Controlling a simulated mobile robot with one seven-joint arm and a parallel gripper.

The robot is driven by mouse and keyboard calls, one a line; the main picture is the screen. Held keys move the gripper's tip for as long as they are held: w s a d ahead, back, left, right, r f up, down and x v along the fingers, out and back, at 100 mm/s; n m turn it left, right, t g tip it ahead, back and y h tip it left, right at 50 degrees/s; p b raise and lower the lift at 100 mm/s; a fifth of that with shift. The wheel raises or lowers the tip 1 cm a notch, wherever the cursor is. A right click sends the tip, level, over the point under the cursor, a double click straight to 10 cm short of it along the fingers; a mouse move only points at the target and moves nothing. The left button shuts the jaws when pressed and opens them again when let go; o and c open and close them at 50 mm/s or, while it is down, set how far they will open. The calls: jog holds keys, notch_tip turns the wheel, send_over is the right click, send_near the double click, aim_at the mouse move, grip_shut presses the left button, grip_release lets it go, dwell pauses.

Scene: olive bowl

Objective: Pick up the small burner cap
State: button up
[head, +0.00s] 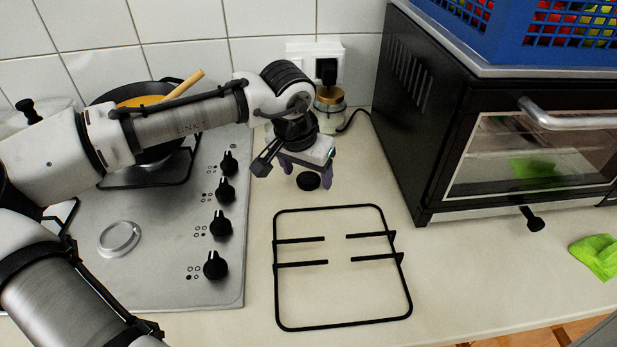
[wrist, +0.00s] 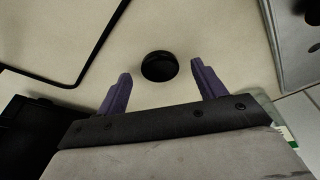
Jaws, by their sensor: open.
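The small burner cap (head: 308,181) is a round black disc lying on the pale countertop, behind the black pan grate. My gripper (head: 307,184) is above it, pointing down, with its two purple fingers on either side of the cap in the head view. In the wrist view the cap (wrist: 159,66) lies between and slightly beyond the fingertips of my open gripper (wrist: 160,75). There is clear space between each finger and the cap. Nothing is held. How high the fingers are above the counter is hard to tell.
The pan grate (head: 343,325) lies flat on the counter in front. The steel hob (head: 170,285) with black knobs and a pan (head: 165,150) is to the left. A black toaster oven (head: 440,130) stands to the right. A jar (head: 329,108) stands behind my gripper near the wall.

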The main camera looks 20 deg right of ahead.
aim_at(307, 180)
jog(key=shift+w+d+f, duration=0.1)
jog(key=shift+f, duration=0.2)
jog(key=c, duration=1.1)
jog(key=shift+o, duration=0.2)
notch_tip(307, 180, up, 20)
jog(key=shift+b, duration=0.3)
